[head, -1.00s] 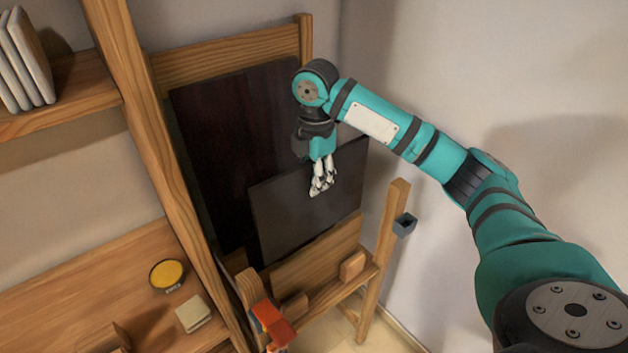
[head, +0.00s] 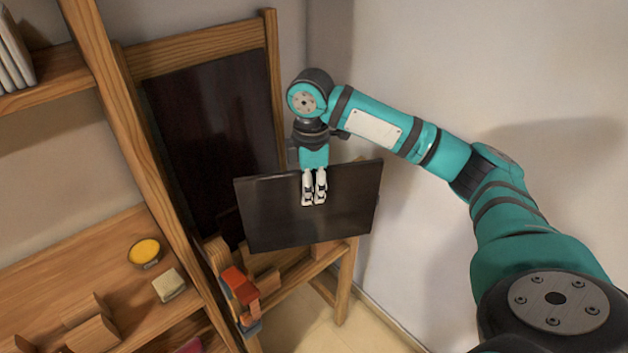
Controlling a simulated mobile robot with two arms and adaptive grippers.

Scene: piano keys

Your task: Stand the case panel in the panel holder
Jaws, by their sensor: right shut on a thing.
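The case panel (head: 345,215) is a dark, flat, rectangular board. My right gripper (head: 314,200) is shut on its upper edge, fingers pointing down over its face. The panel hangs roughly upright, slightly tilted, in front of a wooden stand and apart from the larger dark board behind. A wooden piece with upright parts (head: 90,330) stands on the lower left shelf; it may be the panel holder, but I cannot tell for sure. My left gripper is not in view.
The wooden stand (head: 200,50) carries a large dark board (head: 205,130) and a ledge with wooden blocks. A red-orange tool (head: 240,287) hangs by the shelf post (head: 125,120). A yellow round tin (head: 144,252) and a pale block (head: 169,285) lie on the shelf.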

